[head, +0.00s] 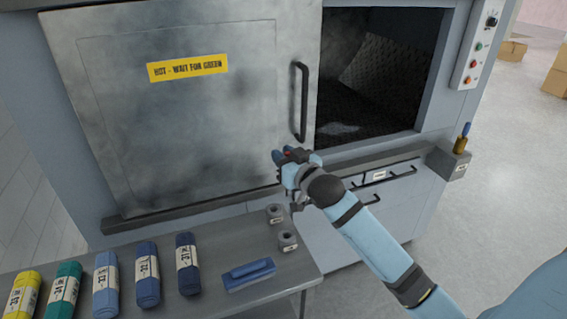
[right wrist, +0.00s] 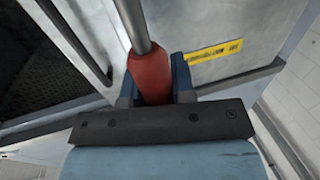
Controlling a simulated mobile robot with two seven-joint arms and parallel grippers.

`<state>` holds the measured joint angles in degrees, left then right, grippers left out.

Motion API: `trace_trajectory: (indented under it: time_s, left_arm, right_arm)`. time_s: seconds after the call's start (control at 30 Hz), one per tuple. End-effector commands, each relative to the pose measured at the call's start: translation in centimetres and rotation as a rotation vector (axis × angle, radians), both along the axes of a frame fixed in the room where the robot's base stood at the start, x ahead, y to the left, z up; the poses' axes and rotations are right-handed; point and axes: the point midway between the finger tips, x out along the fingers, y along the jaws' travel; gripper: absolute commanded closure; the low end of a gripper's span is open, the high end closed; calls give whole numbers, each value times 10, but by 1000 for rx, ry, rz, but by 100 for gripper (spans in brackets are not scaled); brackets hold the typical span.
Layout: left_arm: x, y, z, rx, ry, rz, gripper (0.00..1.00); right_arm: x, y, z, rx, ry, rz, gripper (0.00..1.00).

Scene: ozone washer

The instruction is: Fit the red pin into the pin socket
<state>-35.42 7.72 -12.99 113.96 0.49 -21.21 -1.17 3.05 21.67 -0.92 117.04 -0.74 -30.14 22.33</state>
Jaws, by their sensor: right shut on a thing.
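My right gripper (head: 284,157) is in front of the washer, at the lower right edge of its door, above the table. It is shut on the red pin (head: 290,151), of which only a small red bit shows in the head view. In the right wrist view the red pin (right wrist: 150,76) has a thick red grip between the blue fingers and a bare metal shaft. Two small grey blocks with round holes, one at the back (head: 275,213) and one in front (head: 287,240), stand on the table. I cannot tell which thing is the pin socket. My left gripper is not in view.
The washer door (head: 190,110) has a yellow warning label and a black handle (head: 301,100); the chamber (head: 385,75) beside it is open. Several labelled rolls (head: 147,275) and a blue flat tool (head: 248,275) lie on the table. A grey holder (head: 448,165) with a blue-tipped brass piece sits right.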

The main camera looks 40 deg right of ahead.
Motion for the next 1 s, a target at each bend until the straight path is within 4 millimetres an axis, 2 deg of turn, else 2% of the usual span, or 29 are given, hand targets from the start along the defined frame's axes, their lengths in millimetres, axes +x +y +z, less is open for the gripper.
trace_trajectory:
  time_s: [0.03,0.6,1.0]
  left_arm:
    - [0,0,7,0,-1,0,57]
    - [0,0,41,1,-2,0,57]
    - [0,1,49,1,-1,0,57]
  right_arm:
    - [0,0,7,0,-1,0,100]
    - [0,0,41,0,-1,-1,100]
    - [0,0,63,0,-3,0,100]
